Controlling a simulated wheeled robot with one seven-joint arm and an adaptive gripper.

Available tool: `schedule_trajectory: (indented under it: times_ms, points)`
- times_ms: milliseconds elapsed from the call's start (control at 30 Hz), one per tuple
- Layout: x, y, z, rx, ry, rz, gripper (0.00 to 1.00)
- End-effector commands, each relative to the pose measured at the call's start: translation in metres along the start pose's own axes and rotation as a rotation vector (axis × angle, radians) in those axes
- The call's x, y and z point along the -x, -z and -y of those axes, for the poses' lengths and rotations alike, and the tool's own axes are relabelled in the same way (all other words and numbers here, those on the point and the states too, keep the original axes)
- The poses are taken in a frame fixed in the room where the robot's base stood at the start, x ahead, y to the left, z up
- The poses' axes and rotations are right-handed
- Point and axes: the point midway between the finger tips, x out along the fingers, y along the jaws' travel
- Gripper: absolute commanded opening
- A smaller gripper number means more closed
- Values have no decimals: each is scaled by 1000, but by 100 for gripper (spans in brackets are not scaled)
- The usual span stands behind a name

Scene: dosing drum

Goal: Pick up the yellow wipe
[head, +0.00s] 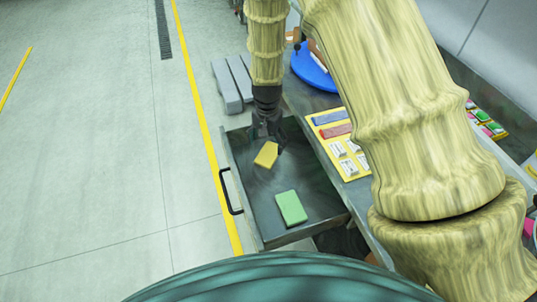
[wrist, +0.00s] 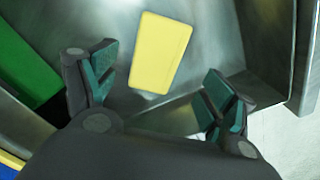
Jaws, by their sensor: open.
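The yellow wipe (head: 266,154) lies flat on the floor of an open grey drawer (head: 262,206), toward its far end. In the wrist view the yellow wipe (wrist: 160,52) shows whole, ahead of and between my two fingers. My gripper (head: 268,132) is over the far end of the drawer, close to the wipe. In the wrist view my gripper (wrist: 158,90) has its fingers spread wide with nothing between the tips. I cannot tell its exact height above the wipe.
A green wipe (head: 291,208) lies nearer in the same drawer. The drawer has raised walls and a black handle (head: 230,192). The bench beside it carries a yellow board (head: 342,142) with labelled pieces and a blue round object (head: 312,70). Grey blocks (head: 232,82) stand beyond the drawer.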

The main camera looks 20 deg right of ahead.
Motion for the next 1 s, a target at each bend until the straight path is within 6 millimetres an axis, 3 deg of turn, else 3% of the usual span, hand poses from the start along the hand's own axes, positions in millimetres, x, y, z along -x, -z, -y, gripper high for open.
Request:
schedule_trajectory:
  times_ms: [433, 833, 1000]
  points:
    - [-43, 1, -5, 0, -1, 1, 84]
    - [-50, 1, -5, 0, 1, -1, 84]
    - [-50, 1, -5, 0, 0, 0, 53]
